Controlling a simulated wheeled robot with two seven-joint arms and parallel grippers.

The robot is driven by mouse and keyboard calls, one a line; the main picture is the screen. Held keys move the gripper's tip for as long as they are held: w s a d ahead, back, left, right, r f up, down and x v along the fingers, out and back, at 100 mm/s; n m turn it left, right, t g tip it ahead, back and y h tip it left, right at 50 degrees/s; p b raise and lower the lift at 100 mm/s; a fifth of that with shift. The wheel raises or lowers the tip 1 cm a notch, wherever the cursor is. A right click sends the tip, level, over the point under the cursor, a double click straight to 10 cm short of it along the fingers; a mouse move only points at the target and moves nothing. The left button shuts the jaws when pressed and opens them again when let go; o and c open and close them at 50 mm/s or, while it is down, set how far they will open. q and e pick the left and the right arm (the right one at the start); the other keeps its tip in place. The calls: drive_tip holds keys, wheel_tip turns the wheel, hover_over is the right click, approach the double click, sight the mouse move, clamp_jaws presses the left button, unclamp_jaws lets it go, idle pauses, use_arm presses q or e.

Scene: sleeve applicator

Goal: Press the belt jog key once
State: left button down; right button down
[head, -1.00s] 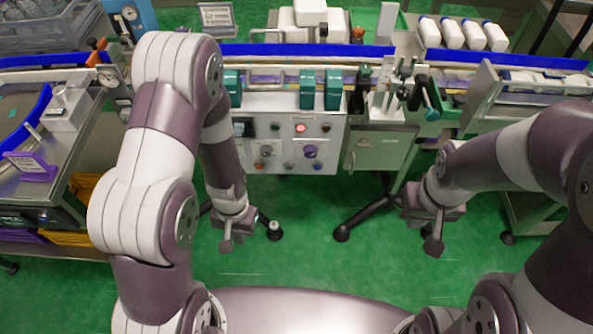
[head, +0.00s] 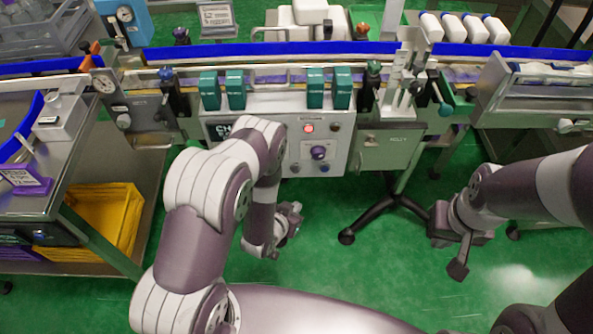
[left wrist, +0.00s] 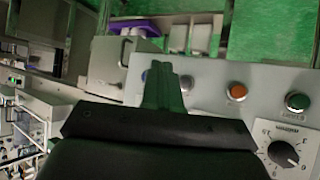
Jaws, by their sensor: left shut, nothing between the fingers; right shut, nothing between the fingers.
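The control panel (head: 335,160) hangs on the front of the conveyor. It carries a lit red button (head: 309,127) and a purple knob (head: 318,152); my left arm covers its lower left part. My left gripper (head: 292,217) is shut and empty, low in front of the panel. I cannot tell which key is belt jog. My right gripper (head: 457,268) is shut and empty, away from the panel.
The conveyor (head: 270,48) with blue rails runs across behind the panel. A grey cabinet (head: 385,150) adjoins the panel's right side. A cart with a yellow bin (head: 105,222) stands at the left. Green floor is open below the panel.

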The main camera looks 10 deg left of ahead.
sight(295, 170)
use_arm(q)
drive_tip(key=w+a+b, duration=0.2)
drive_tip(key=w, duration=0.6)
drive_tip(key=shift+w+a, duration=0.2)
drive_tip(key=shift+w, duration=0.15)
idle(1.9)
drive_tip(key=shift+w+a+b, duration=0.15)
drive_tip(key=shift+w+b, duration=0.1)
drive_tip(key=shift+b, duration=0.05)
drive_tip(key=shift+w+a, duration=0.1)
drive_tip(key=shift+w, duration=0.3)
idle(0.6)
idle(0.3)
drive_tip(key=shift+s+d, duration=0.25)
drive_tip(key=shift+s, duration=0.55)
